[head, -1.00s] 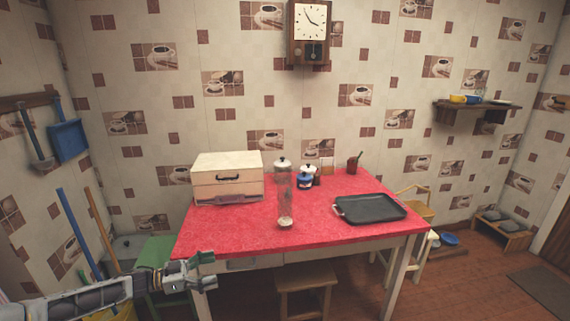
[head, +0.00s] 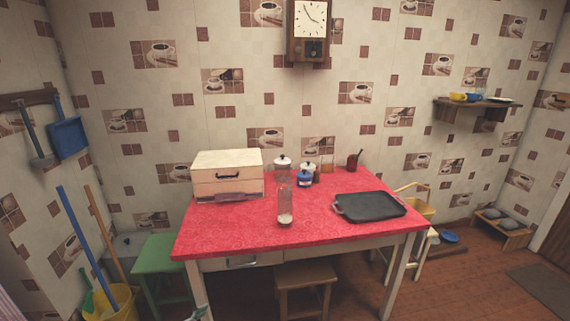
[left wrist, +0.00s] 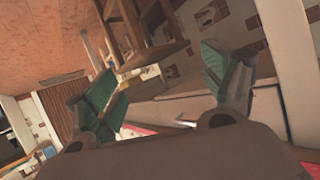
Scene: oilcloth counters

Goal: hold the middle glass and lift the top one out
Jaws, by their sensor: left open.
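A stack of clear glasses (head: 284,205) stands upright near the front middle of the red table (head: 240,228). Its separate glasses are hard to tell apart at this size, and a pale base shows at its bottom. My right gripper is in neither view.
A cream box (head: 227,178) stands left of the glasses, and a black tray (head: 369,207) lies to the right. Behind are a white-lidded jar (head: 282,163), a blue pot (head: 304,179) and a brown cup (head: 352,162). Stools stand by the table (head: 305,275). The front left tabletop is clear.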

